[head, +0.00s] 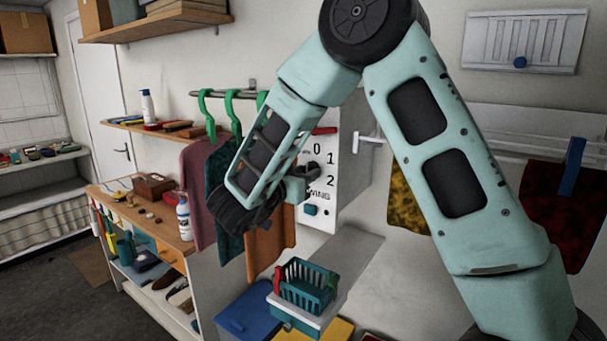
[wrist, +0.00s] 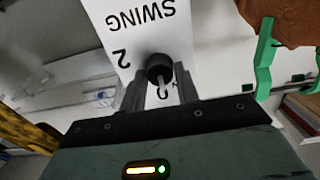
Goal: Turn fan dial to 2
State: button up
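The white fan panel (head: 325,217) hangs at the middle of the head view, with 0, 1 and 2 printed in a column and part of the word SWING below. In the wrist view the panel (wrist: 140,38) appears upside down, showing SWING, 2 and 0. The round black dial (wrist: 159,68) is between the fingers of my gripper (wrist: 160,82). The fingers are apart, one on each side of the dial, very close to it; contact is not clear. The dial's pointer setting cannot be read.
A blue button (head: 310,210) is low on the panel. Clothes on green hangers (head: 232,112) hang just left of my gripper. A teal basket (head: 306,287) stands below. A wooden shelf with a white bottle (head: 184,216) is at left.

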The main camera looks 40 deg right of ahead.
jog(key=shift+f+b, duration=0.1)
jog(key=shift+b, duration=0.4)
jog(key=m+b, duration=0.2)
jog(key=b, duration=0.2)
jog(key=m+b, duration=0.3)
jog(key=b, duration=0.2)
jog(key=m+b, duration=0.3)
jog(key=b, duration=0.2)
jog(key=shift+f, duration=0.4)
jog(key=m+b, duration=0.4)
jog(key=b, duration=0.4)
jog(key=shift+m, duration=0.4)
jog(key=shift+r+m+b, duration=0.2)
jog(key=shift+m+b, duration=2.6)
jog(key=shift+b, duration=1.4)
jog(key=shift+r+m+b, duration=0.15)
jog(key=shift+m+b, duration=2.65)
jog(key=shift+b, duration=1.4)
